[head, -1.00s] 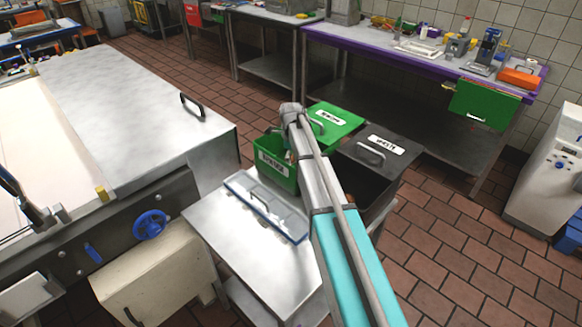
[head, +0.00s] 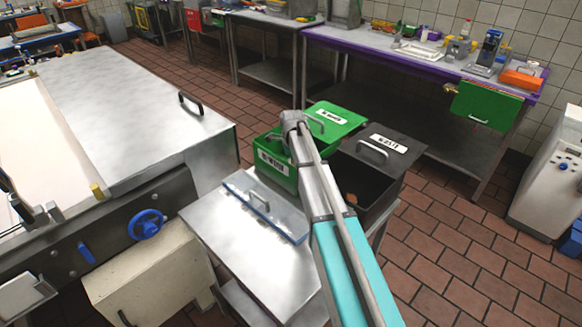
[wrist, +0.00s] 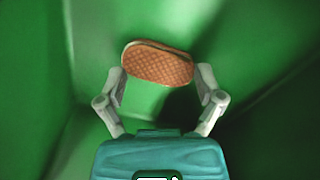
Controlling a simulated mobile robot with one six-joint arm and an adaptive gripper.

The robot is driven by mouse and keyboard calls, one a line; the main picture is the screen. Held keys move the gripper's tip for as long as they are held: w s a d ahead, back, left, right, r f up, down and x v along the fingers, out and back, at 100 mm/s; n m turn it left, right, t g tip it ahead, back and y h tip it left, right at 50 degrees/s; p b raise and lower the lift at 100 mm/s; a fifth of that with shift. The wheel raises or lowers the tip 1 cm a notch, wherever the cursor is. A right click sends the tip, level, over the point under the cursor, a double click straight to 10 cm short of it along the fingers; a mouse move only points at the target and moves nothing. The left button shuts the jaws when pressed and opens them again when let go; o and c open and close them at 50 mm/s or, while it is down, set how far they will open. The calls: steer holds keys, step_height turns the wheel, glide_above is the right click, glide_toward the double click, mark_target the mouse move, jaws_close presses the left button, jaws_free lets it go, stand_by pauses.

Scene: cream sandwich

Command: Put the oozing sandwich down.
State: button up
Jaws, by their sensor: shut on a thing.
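The sandwich (wrist: 157,65) is a brown, waffle-patterned oval with a seam along its upper edge. It shows in the wrist view between the two fingers of my gripper (wrist: 160,80), which is shut on it. Green walls surround both, so the gripper is inside the green bin (head: 272,169). A shadow lies on the green surface to the right below the sandwich. I cannot tell whether the sandwich touches the bottom. In the head view my arm hides the gripper and the sandwich.
The green bin's lid (head: 336,117) is set back, leaving it open. A black bin labelled WASTE (head: 375,190) stands to its right. A steel side table (head: 235,240) carries a clear, handled cover (head: 265,207). A large steel machine (head: 120,110) stands at left.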

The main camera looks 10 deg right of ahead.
steer(key=shift+f, duration=0.1)
steer(key=o, duration=0.6)
steer(key=shift+c, duration=0.2)
step_height(320, 180, up, 12)
steer(key=p, duration=1.2)
stand_by(0.8)
